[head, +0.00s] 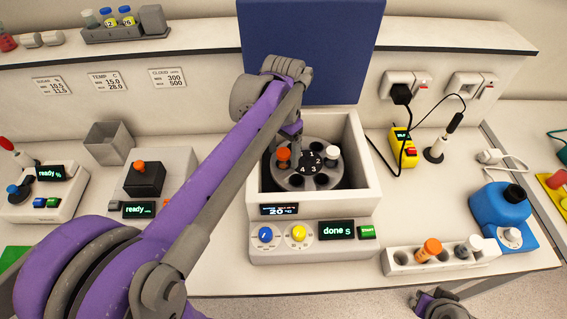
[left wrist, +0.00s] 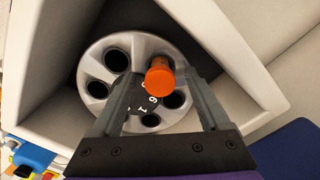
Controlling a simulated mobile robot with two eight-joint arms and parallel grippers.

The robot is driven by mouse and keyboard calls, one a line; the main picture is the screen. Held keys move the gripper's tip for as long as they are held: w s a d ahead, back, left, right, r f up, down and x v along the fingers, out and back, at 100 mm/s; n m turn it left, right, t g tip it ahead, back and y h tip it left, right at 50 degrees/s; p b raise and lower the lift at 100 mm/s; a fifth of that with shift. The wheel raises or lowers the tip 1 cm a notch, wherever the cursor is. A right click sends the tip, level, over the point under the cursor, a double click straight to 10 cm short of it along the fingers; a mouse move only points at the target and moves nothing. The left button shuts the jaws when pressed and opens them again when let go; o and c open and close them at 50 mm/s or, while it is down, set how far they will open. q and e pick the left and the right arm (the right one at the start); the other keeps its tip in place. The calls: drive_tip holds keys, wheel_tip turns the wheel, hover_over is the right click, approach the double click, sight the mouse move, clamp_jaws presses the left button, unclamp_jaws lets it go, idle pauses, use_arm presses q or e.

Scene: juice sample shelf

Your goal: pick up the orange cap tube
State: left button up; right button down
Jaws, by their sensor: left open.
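An orange cap tube (head: 284,155) stands in a hole of the grey rotor (head: 296,180) inside the open white centrifuge. In the left wrist view its orange cap (left wrist: 160,80) appears between the spread fingers of my left gripper (left wrist: 165,92). My left gripper (head: 297,138) is open and empty, reaching down over the rotor beside the cap. I cannot tell whether a finger touches it. A second orange cap tube (head: 430,248) stands in the white rack (head: 400,264) at front right. My right gripper (head: 440,304) is at the bottom edge, partly cut off; its jaws are unclear.
A white cap tube (head: 333,153) is also in the rotor. The centrifuge walls (head: 368,160) surround it, with the raised blue lid (head: 310,50) behind. Its display (head: 337,230) reads "done". A blue device (head: 500,208) stands right; a black cable (head: 375,145) hangs nearby.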

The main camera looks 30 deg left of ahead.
use_arm(q)
drive_tip(key=shift+f, duration=0.2)
clamp_jaws()
idle(0.3)
drive_tip(key=shift+r, duration=0.15)
wheel_tip(320, 180, up, 10)
drive_tip(key=shift+f, duration=0.1)
idle(0.5)
drive_tip(key=shift+p, duration=0.3)
idle(0.4)
